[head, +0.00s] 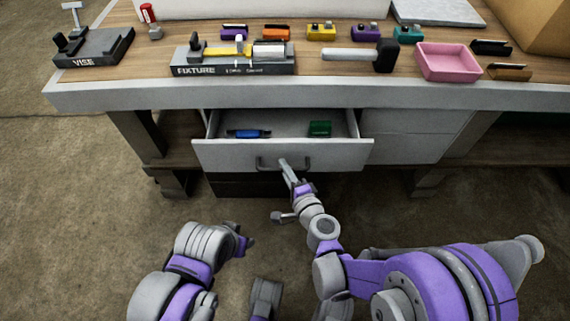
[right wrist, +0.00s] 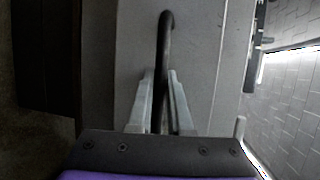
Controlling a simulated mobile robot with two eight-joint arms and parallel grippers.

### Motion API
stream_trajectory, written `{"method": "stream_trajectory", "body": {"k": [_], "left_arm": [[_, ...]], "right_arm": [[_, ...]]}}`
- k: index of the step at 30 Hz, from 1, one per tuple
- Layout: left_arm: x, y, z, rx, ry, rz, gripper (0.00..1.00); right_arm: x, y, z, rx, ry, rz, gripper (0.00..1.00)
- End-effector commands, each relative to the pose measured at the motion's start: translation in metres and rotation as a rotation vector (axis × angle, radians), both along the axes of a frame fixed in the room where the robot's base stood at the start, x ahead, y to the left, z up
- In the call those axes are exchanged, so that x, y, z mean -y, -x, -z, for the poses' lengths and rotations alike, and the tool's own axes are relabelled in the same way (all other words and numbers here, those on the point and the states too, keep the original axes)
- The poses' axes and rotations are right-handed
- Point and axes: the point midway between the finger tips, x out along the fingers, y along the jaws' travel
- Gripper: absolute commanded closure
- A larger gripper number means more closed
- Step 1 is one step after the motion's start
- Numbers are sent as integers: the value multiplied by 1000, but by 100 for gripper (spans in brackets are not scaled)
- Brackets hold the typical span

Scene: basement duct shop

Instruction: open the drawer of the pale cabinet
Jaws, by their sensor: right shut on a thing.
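The pale drawer (head: 230,153) under the workbench is pulled out, with its inside showing. A blue item (head: 248,133) and a green item (head: 319,129) lie in it. Its dark bar handle (head: 265,166) is on the front face. My right gripper (head: 286,167) is shut on this handle. In the right wrist view the two fingers stand on either side of the dark handle bar (right wrist: 165,45). My left gripper (head: 246,241) is low and apart from the drawer, to the left of my right arm; its jaws are too small to read. The pale cabinet (head: 410,135) continues to the right of the drawer.
The bench top (head: 330,93) above holds a vise (head: 95,45), a fixture (head: 235,62), a hammer-like tool (head: 360,55), a pink tray (head: 447,61) and several small coloured blocks. A bench leg (head: 137,135) stands left of the drawer. The floor in front is clear.

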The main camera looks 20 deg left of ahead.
Motion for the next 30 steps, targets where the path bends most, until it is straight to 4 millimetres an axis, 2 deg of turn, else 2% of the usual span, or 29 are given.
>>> {"method": "stream_trajectory", "body": {"k": [6,12,18,28,29,30], "left_arm": [[0,-1,3,0,0,0,50],[0,-1,5,-1,0,0,50],[0,-1,5,-1,0,0,50],[0,-1,6,-1,0,0,50],[0,-1,6,-1,0,0,50],[0,-1,6,-1,0,0,50]], "right_arm": [[10,34,0,-1,-2,0,100],[16,55,0,-1,-2,0,100],[19,64,0,-1,-1,1,100],[19,64,0,-1,-1,1,100],[19,64,0,-1,-1,1,81],[19,64,0,-1,-1,1,74]]}}
